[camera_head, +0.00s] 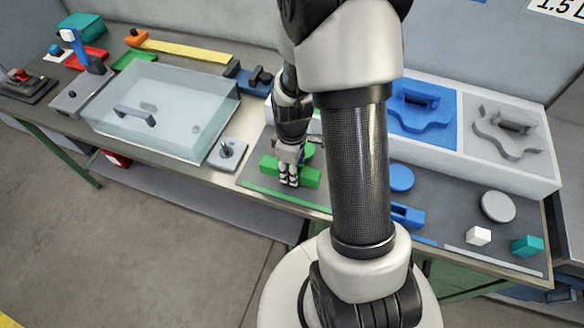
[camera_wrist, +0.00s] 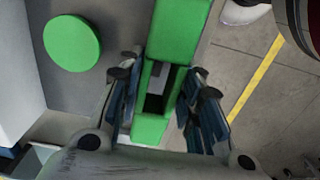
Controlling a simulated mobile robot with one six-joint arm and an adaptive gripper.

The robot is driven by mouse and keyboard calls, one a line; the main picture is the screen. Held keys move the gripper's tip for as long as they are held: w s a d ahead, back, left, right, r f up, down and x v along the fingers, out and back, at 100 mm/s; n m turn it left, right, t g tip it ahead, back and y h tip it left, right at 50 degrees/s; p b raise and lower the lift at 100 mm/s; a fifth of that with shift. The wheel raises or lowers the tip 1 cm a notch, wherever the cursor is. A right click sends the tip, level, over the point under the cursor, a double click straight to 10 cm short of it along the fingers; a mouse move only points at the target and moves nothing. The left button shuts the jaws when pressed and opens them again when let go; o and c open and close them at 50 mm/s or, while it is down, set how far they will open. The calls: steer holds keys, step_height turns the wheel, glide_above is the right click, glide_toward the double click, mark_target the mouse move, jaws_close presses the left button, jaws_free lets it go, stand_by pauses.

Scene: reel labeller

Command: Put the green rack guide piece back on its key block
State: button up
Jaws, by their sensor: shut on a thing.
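The green rack guide piece (camera_head: 309,177) is a long block near the front edge of the grey work area (camera_head: 252,178). My gripper (camera_head: 289,182) is shut around its middle from above. In the wrist view the green piece (camera_wrist: 180,30) runs between the fingers of my gripper (camera_wrist: 165,95), with a dark rectangular opening between them. Something grey shows inside this opening; I cannot tell if it is the key block. Whether the piece is seated or slightly raised is also unclear.
A round green disc (camera_wrist: 72,43) lies beside the piece. A blue disc (camera_head: 401,177) and blue guide piece (camera_head: 407,215) are to the right. A clear cover (camera_head: 160,110) stands left. A green strip (camera_head: 285,199) runs along the front edge, with floor beyond.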

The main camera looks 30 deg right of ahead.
steer(key=shift+f, duration=0.15)
steer(key=shift+f+b, duration=1.95)
steer(key=shift+f, duration=0.35)
steer(key=o, duration=1.3)
step_height(320, 180, up, 12)
steer(key=shift+r, duration=0.1)
